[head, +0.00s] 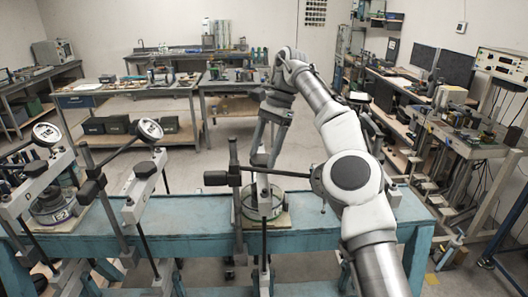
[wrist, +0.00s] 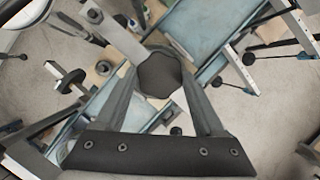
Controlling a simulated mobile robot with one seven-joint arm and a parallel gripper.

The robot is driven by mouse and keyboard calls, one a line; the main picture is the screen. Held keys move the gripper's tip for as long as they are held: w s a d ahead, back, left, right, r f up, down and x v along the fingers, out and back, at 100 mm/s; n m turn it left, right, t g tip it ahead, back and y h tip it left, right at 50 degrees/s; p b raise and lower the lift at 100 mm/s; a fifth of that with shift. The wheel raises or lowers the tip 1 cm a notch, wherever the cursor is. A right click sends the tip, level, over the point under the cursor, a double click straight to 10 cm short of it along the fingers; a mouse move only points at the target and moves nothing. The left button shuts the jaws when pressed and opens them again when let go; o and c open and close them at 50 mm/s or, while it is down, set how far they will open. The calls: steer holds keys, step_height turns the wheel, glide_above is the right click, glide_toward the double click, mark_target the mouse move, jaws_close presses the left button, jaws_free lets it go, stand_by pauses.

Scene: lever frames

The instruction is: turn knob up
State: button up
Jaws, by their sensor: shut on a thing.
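A lever frame (head: 264,205) stands on the blue bench, right of the middle, in the head view. My gripper (head: 267,148) comes down onto it from above. In the wrist view a dark, rounded knob (wrist: 158,74) sits between the two fingertips of my gripper (wrist: 160,82). The fingers are shut on it, one on each side. A dark horizontal rod with a black block (head: 216,178) crosses the frame just below my gripper in the head view. The fingers and my wrist partly hide the knob in the head view.
Two more lever frames with round dials (head: 148,131) stand to the left on the blue bench (head: 320,222), with dark rods and black blocks sticking out. The bench right of the held frame is mostly bare. Cluttered worktables (head: 160,88) line the back and right.

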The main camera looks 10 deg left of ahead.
steer(key=shift+f, duration=0.15)
steer(key=o, duration=1.4)
steer(key=shift+c, duration=0.2)
steer(key=shift+d+m, duration=0.1)
steer(key=shift+m, duration=0.2)
